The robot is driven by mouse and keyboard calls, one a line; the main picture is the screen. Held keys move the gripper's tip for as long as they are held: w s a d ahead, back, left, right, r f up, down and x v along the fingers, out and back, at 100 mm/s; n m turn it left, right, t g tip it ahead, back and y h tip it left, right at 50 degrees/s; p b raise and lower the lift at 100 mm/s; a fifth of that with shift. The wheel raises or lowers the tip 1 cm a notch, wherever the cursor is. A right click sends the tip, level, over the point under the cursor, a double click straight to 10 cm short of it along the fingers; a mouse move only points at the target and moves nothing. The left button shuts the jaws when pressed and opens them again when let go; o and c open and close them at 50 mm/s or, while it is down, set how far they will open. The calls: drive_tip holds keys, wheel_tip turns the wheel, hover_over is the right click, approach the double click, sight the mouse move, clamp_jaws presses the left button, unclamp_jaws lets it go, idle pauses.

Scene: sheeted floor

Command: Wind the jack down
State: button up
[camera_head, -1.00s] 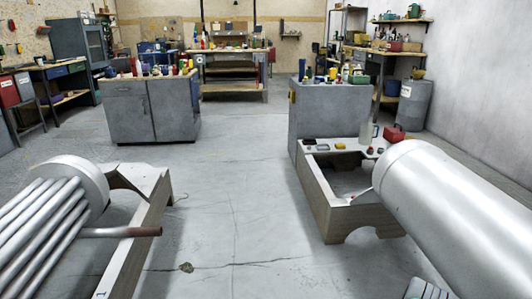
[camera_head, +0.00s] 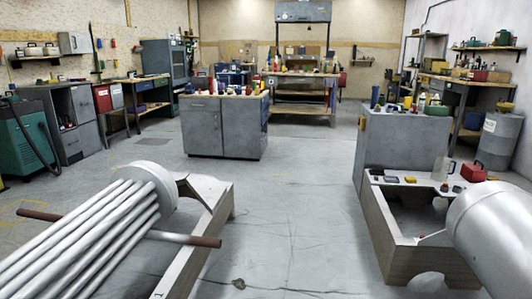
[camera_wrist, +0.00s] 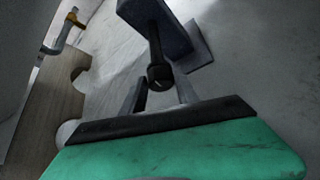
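In the wrist view, a dark jack-like part shows ahead: a dark block (camera_wrist: 160,14) with a black stem that ends in a round knob (camera_wrist: 160,77). I cannot tell for certain that it is the jack. My gripper (camera_wrist: 160,86), with its green and black housing along the bottom, points at it. Its two grey fingers stand apart with the knob between or just beyond their tips. Contact cannot be made out. Neither my gripper nor a clear jack shows in the head view.
A tube bundle (camera_head: 90,235) rests on a cradle (camera_head: 190,250) at left, with a brown bar sticking out. A large metal cylinder (camera_head: 495,240) lies at right by another cradle (camera_head: 430,262). Cabinets (camera_head: 225,125) stand behind.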

drive_tip(key=shift+o, duration=0.4)
drive_tip(key=shift+s+a+r, duration=0.25)
drive_tip(key=shift+s, duration=0.1)
drive_tip(key=p+v, duration=0.3)
drive_tip(key=v, duration=0.4)
drive_tip(key=shift+w+a+p, duration=0.15)
drive_tip(key=shift+w+p, duration=0.05)
drive_tip(key=shift+p, duration=0.15)
